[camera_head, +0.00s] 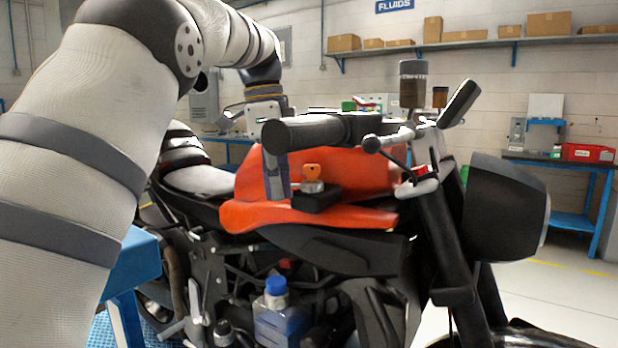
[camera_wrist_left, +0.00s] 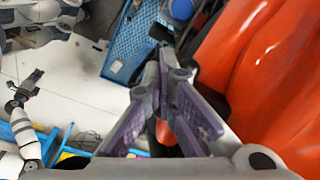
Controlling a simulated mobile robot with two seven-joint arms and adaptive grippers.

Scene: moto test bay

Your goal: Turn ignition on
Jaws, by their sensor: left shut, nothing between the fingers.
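The orange ignition key (camera_head: 312,172) stands upright in a round silver switch on a black block (camera_head: 318,199), beside the motorcycle's orange tank (camera_head: 345,168). My left gripper (camera_head: 277,192) points down just left of the key, apart from it in the picture. The handlebar grip (camera_head: 300,131) hides its upper part. In the left wrist view the fingers (camera_wrist_left: 169,66) meet at the tips, shut and empty, with the orange tank (camera_wrist_left: 275,75) to their right. The key cannot be made out clearly there. My right gripper is in neither view.
The handlebar, brake lever and mirror (camera_head: 460,103) stand close to the gripper and key. A blue-capped bottle (camera_head: 280,312) sits low on the bike's near side. A blue bench (camera_head: 135,262) stands at the left. Open floor (camera_head: 570,300) shows at the right.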

